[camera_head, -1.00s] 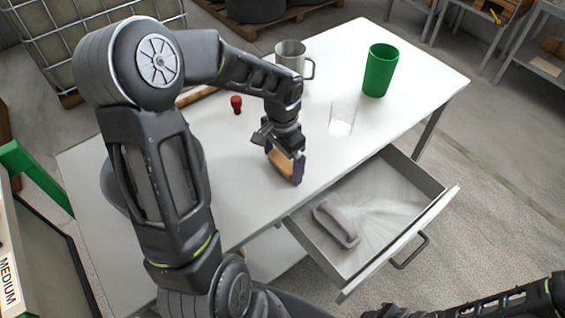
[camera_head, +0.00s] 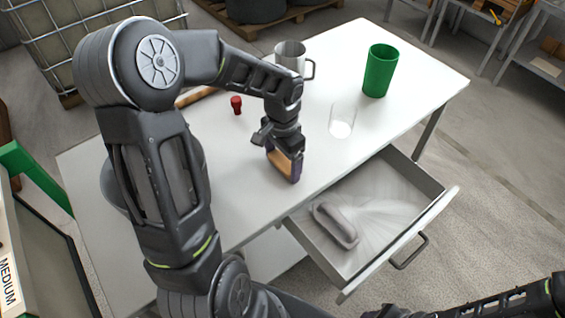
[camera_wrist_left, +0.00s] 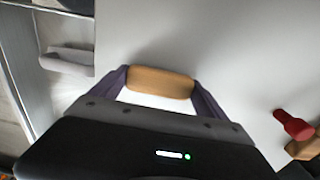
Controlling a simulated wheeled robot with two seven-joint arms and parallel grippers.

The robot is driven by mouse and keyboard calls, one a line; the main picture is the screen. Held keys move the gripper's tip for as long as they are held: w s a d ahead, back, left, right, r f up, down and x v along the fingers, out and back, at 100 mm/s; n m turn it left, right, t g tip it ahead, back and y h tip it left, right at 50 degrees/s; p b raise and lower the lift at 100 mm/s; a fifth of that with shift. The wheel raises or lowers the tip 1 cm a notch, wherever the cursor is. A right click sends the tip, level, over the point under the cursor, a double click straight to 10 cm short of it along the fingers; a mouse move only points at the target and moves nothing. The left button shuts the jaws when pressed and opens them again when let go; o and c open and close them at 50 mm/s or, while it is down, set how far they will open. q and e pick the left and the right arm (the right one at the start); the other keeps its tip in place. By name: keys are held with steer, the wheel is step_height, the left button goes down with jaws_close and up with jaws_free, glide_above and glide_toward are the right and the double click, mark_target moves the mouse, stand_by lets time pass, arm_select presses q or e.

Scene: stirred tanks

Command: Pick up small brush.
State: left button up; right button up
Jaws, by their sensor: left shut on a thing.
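The small brush, a tan wooden block, is between the purple fingertips of my left gripper (camera_head: 283,160), just at the white table's surface. In the left wrist view the tan brush (camera_wrist_left: 160,82) spans the gap between the two purple fingers, with both touching its ends. The left gripper is shut on it. Its underside and any bristles are hidden. In the head view the brush (camera_head: 281,161) is partly covered by the fingers. My right arm shows at the bottom right; its gripper is cut off or too dark to read.
The white table (camera_head: 235,195) holds a metal mug (camera_head: 290,57), green cup (camera_head: 380,70), clear glass (camera_head: 342,121), red stopper-like piece (camera_head: 236,105) and brown wooden handle (camera_head: 196,96). An open drawer (camera_head: 385,262) at the front holds a grey rounded object (camera_head: 336,222). Table around the gripper is clear.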

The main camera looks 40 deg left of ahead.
mark_target(282, 162)
arm_select(q)
step_height(282, 162, up, 10)
steer(key=b, duration=0.1)
stand_by(0.4)
steer(key=shift+s, duration=0.1)
stand_by(0.5)
